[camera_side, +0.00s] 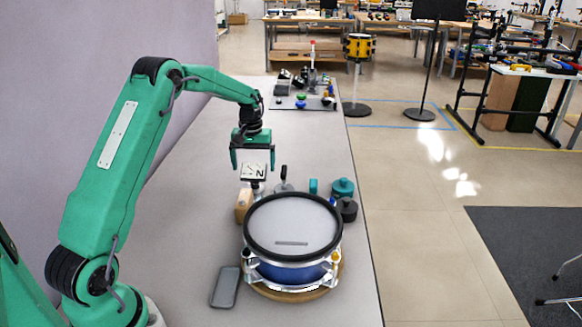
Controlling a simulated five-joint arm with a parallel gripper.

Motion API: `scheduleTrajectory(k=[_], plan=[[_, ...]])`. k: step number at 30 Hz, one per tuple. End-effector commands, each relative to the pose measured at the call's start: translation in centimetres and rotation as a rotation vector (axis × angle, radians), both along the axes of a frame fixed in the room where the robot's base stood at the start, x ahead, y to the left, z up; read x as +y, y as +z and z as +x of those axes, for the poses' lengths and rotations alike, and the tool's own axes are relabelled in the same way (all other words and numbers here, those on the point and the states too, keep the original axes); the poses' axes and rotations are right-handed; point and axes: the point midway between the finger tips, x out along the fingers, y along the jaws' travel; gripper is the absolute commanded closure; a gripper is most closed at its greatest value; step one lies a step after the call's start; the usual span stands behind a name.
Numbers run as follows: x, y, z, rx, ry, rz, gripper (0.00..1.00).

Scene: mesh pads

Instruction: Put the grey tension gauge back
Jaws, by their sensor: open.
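My gripper (252,165) is open, pointing down, with its two green fingers spread apart. Just below and partly between the fingertips is a small gauge (254,172) with a white face, dark markings and a silvery lower part; I take it for the tension gauge. Whether the fingers touch it I cannot tell. It stands behind the drum's (290,272) left rear, and its base is partly hidden. A wooden block (243,206) is close in front of it. The drum has a blue shell, black hoop and pale head, with a thin grey bar (291,243) on the head.
A dark grey knobbed piece (284,182), a teal block (313,186), a teal round piece (342,187) and a dark cylinder (347,209) crowd behind the drum. A grey flat slab (225,287) lies front left. A grey mat (290,103) with small items is far back; table between is clear.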

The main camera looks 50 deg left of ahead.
Motion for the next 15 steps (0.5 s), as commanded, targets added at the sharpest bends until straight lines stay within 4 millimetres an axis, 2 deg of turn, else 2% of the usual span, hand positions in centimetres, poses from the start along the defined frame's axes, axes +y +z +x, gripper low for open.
scheduleTrajectory(k=[9,15], plan=[[0.0,5.3,0.1,-0.003,0.000,0.001,0.06],[0.0,7.3,0.0,-0.002,0.000,0.001,0.06]])
